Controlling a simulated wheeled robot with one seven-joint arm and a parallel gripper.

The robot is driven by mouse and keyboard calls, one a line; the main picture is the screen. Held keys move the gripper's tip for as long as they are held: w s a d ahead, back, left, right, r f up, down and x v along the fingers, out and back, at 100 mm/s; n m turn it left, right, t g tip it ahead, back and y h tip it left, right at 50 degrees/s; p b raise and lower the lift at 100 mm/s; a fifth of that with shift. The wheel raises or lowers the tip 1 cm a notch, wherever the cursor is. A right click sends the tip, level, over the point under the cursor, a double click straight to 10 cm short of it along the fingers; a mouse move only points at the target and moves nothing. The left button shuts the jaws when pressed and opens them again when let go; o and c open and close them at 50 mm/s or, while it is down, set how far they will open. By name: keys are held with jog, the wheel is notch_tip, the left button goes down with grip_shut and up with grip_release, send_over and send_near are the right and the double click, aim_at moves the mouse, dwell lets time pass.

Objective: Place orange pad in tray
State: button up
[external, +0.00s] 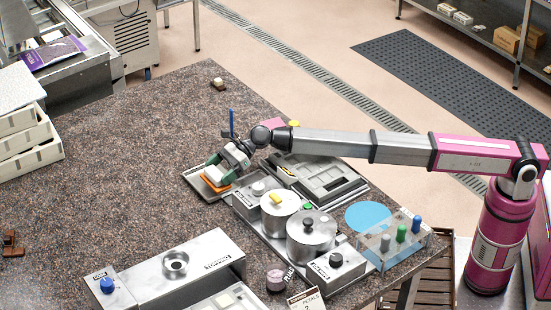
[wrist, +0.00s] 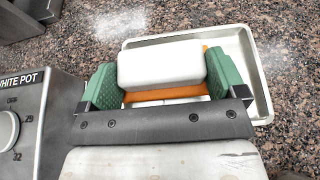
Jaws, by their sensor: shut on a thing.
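The orange pad (external: 214,183) has a white block-shaped upper part; both also show in the wrist view, where a strip of orange (wrist: 168,93) lies below the white block (wrist: 162,68). My gripper (external: 218,172) has its green fingers shut on the pad's two ends. The shallow metal tray (external: 190,177) lies on the counter directly under the gripper, and its rim shows in the wrist view (wrist: 262,98). The pad is within the tray's outline, low over its floor. I cannot tell whether its underside touches the floor.
A cooker unit with two metal pots (external: 311,234) stands right of the tray, with a grey mould tray (external: 318,177) behind it. A steel station (external: 165,270) stands at the front. White stacked trays (external: 28,140) are at the left. The counter left of the tray is clear.

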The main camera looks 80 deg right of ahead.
jog(key=shift+f, duration=0.15)
jog(key=o, duration=0.6)
jog(key=shift+o, duration=0.2)
jog(key=shift+s+d+r, duration=0.1)
jog(key=shift+r, duration=0.35)
jog(key=v, duration=1.1)
jog(key=shift+s+d, duration=0.2)
jog(key=shift+s, duration=0.05)
jog(key=shift+d+r, duration=0.1)
jog(key=shift+r, duration=0.1)
